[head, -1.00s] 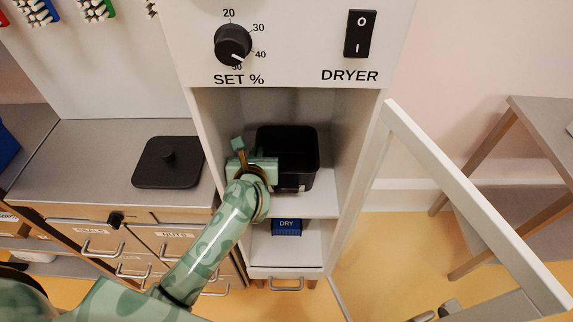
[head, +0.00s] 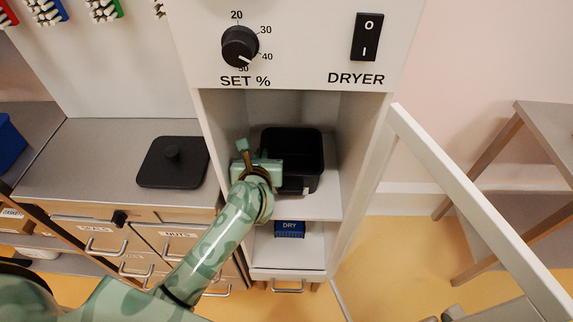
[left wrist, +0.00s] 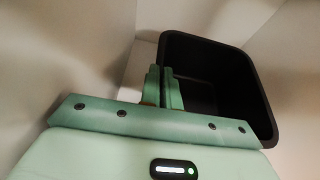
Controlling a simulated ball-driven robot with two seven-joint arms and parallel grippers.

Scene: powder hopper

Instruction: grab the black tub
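The black tub (head: 309,187) is an open square box standing on the upper shelf inside the dryer cabinet. In the left wrist view the tub (left wrist: 262,100) shows its open mouth and dark inside. My left gripper (head: 278,171) reaches into the cabinet at the tub's left side. In the left wrist view the fingers of my left gripper (left wrist: 163,88) are close together, one on each side of the tub's left wall, and look closed on it. The fingertips are partly hidden in the head view. My right gripper cannot be made out.
The cabinet's white-framed door (head: 480,208) stands open to the right. A blue DRY box (head: 289,229) sits on the lower shelf. A black lid (head: 172,163) with a knob lies on the counter to the left. The cabinet side walls stand close around the tub.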

